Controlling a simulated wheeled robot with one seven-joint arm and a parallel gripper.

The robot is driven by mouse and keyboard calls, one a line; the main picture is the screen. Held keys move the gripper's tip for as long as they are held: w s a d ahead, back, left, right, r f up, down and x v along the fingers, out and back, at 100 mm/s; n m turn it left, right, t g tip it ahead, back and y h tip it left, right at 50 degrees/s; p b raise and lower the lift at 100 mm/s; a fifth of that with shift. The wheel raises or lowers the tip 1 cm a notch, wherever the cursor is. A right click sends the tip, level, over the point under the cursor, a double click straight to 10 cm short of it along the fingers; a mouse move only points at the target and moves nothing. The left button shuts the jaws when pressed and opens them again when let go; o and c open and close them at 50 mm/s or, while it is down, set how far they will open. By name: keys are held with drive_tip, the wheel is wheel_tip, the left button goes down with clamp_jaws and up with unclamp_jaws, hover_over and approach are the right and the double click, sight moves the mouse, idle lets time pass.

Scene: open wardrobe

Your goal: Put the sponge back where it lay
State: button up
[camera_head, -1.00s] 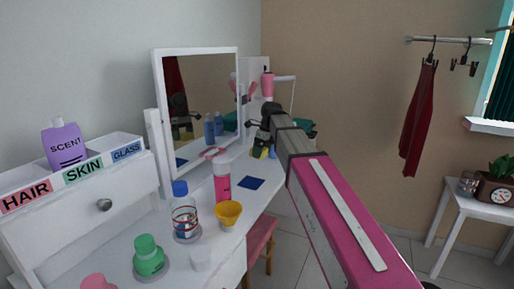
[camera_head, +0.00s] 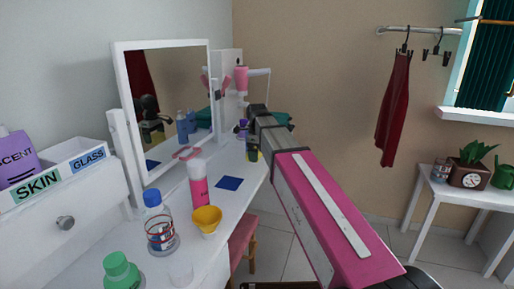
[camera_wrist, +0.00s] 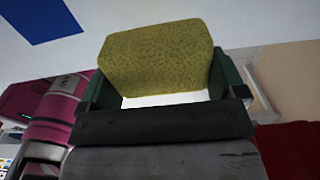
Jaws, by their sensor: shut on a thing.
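The sponge (camera_wrist: 158,58) is a yellow-olive speckled block in the wrist view. My gripper (camera_wrist: 160,82) is shut on it, with a dark green finger on each side. In the head view my gripper (camera_head: 252,150) is at the far right edge of the white vanity table, partly hidden by my arm; only a small yellow patch shows there. A flat dark blue square (camera_head: 229,183) lies on the tabletop nearer to me. It also shows at the upper left of the wrist view (camera_wrist: 38,20). I cannot tell whether the sponge touches the table.
A stool (camera_head: 243,242) is beneath. A plant table (camera_head: 430,192) stands right.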

sight(257, 169)
drive_tip(key=shift+f, duration=2.3)
drive_tip(key=o, duration=0.6)
drive_tip(key=shift+c, duration=0.2)
drive_tip(key=shift+r, duration=0.1)
drive_tip(key=shift+r, duration=4.4)
drive_tip(key=shift+s, duration=0.1)
